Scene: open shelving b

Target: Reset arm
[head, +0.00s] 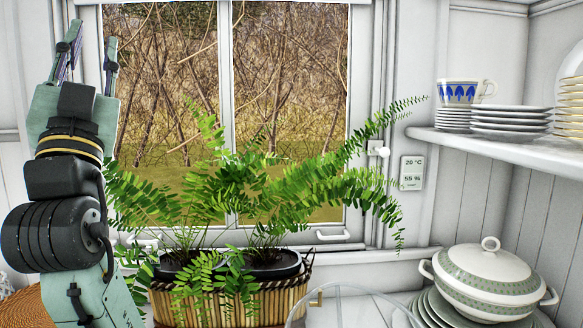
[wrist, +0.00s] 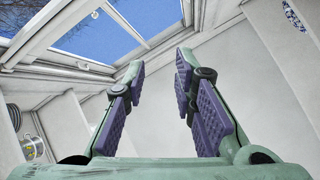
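My gripper (head: 88,62) is raised at the upper left of the head view, in front of the window's left side, with its fingers pointing up. In the wrist view my gripper (wrist: 158,85) shows two fingers with purple pads, spread apart with a clear gap between them. Nothing is between the fingers; only pale wall and ceiling show through the gap. My arm runs down the left edge of the head view.
Ferns in a wicker basket (head: 222,304) stand before the window (head: 290,80). A lidded tureen (head: 488,280) sits on stacked plates at the lower right. A white shelf (head: 500,147) holds a blue-patterned cup (head: 460,92) and plates. A thermometer (head: 412,173) hangs beside the window.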

